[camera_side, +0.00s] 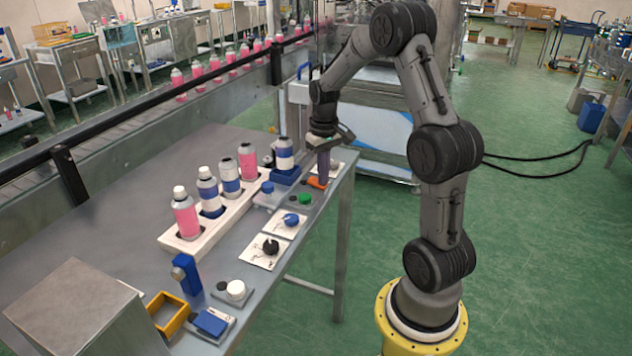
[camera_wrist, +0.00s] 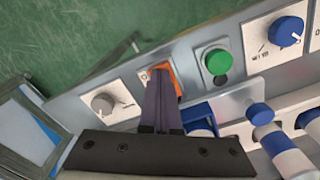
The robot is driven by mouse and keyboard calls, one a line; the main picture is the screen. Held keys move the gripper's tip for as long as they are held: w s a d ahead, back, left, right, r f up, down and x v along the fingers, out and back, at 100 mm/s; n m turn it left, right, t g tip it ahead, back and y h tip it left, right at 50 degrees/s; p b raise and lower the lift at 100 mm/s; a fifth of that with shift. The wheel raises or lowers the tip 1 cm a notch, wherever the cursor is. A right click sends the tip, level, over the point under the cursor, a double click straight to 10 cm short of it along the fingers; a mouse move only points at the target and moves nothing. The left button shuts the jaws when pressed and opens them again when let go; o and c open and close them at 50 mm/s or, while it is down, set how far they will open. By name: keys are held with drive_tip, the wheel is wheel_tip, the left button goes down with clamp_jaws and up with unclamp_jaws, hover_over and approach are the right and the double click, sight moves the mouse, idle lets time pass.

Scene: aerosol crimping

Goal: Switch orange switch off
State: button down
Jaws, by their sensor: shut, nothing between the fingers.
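The orange switch (camera_side: 317,183) sits near the right edge of the table, past the green button. In the wrist view the orange switch (camera_wrist: 165,75) shows partly behind the fingertips of my gripper (camera_wrist: 160,76). My gripper (camera_side: 325,181) points down with its fingers together and empty, the tips at the orange switch. They look in contact with it or very close. The fingers hide part of the switch, so I cannot tell its position.
A green button (camera_wrist: 216,62) and a blue knob (camera_wrist: 286,31) lie on one side of the switch, a grey knob (camera_wrist: 102,103) on the other. A blue holder (camera_side: 286,175) with a bottle (camera_side: 284,154) and a white bottle rack (camera_side: 215,222) stand close by.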

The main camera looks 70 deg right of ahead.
drive_tip(key=shift+w, duration=0.1)
wheel_tip(320, 180, up, 11)
drive_tip(key=shift+f, duration=0.2)
idle(1.1)
drive_tip(key=s+a+r+n+t+h, duration=0.1)
drive_tip(key=s+a+r+n+t, duration=0.1)
drive_tip(key=a+r, duration=0.5)
drive_tip(key=s+a+r+n+t, duration=0.1)
drive_tip(key=a+r+n, duration=0.1)
drive_tip(key=a, duration=0.9)
drive_tip(key=s+a+f+n+t, duration=0.1)
drive_tip(key=s+a+f, duration=0.2)
drive_tip(key=s, duration=0.3)
drive_tip(key=s+a+f+n+t+y, duration=0.1)
drive_tip(key=s+a+f, duration=0.2)
drive_tip(key=s+a, duration=0.1)
drive_tip(key=shift+s+a+t, duration=0.25)
drive_tip(key=shift+s+t, duration=0.05)
drive_tip(key=shift+s, duration=0.55)
